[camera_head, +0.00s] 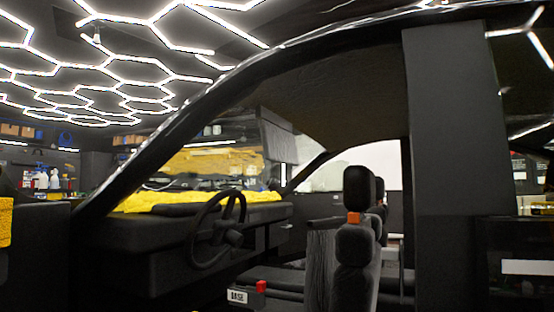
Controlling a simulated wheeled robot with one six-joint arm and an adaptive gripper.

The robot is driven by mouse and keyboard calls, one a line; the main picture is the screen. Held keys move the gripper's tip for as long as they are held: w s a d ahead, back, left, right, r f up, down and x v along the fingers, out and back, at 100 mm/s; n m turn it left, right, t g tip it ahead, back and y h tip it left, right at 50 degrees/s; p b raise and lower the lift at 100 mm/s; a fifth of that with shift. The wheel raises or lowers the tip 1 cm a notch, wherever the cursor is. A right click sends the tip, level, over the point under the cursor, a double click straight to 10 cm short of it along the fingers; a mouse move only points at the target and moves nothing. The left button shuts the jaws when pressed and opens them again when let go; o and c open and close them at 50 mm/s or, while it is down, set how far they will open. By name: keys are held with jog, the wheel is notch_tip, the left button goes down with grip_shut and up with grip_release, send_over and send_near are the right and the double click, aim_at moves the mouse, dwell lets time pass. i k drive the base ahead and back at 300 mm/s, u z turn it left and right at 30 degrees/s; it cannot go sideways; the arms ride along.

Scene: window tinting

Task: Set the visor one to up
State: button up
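A dark flat panel that looks like a sun visor (277,138) hangs down from the front edge of the car's headliner (340,95), in front of the windshield. It seems to be in the lowered position. No label shows on it, so I cannot tell if it is visor one. No second visor can be made out clearly. My gripper is not in view.
The car's side opening shows the steering wheel (218,230), dark dashboard (150,235), yellow cloth (200,198) and front seat (356,245). The roof pillar (165,150) slopes across the left. A broad dark pillar (455,140) blocks the right.

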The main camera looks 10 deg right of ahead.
aim_at(279, 144)
jog(key=k, duration=1)
jog(key=u, duration=0.85)
jog(key=i, duration=1.45)
jog(key=z, duration=0.6)
jog(key=i, duration=0.65)
jog(key=z, duration=0.65)
